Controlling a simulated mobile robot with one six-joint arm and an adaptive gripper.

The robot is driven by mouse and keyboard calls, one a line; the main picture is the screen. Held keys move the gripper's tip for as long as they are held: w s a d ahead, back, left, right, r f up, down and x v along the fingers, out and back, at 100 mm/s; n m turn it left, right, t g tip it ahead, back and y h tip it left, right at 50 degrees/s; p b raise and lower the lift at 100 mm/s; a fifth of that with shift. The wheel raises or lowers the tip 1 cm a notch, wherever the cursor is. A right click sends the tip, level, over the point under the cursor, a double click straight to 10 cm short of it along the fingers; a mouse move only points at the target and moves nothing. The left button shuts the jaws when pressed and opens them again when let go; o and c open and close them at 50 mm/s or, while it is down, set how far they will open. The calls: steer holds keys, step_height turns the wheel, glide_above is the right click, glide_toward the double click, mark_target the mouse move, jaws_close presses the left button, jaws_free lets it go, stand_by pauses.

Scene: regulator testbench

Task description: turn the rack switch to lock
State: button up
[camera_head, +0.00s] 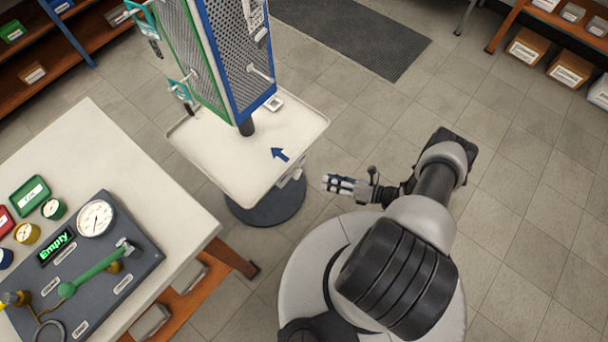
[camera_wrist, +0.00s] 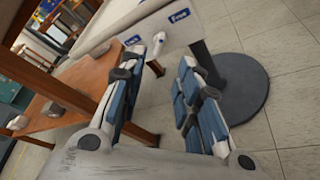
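The rack (camera_head: 228,55) is a perforated panel tower with blue and green edges on a cream tray (camera_head: 215,160) with a round dark base (camera_head: 268,205). The rack switch (camera_head: 290,180) seems to be the small part on the tray's front side, too small to read in the head view. In the wrist view, a dark switch piece (camera_wrist: 156,68) shows below the tray side (camera_wrist: 160,42), between the fingertips; its setting is unclear. In the wrist view my gripper (camera_wrist: 172,54) is open and empty.
A workbench (camera_head: 130,150) with a gauge panel (camera_head: 85,265) reading "Empty" stands at the left. Shelves with boxes (camera_head: 528,48) stand at the upper right. A dark mat (camera_head: 350,35) lies behind the rack.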

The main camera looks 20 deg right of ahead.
mark_target(298, 174)
steer(key=b+x, duration=0.1)
steer(key=x, duration=1)
steer(key=shift+b, duration=0.35)
steer(key=shift+w+a, duration=0.1)
steer(key=shift+c, duration=0.3)
jaws_close()
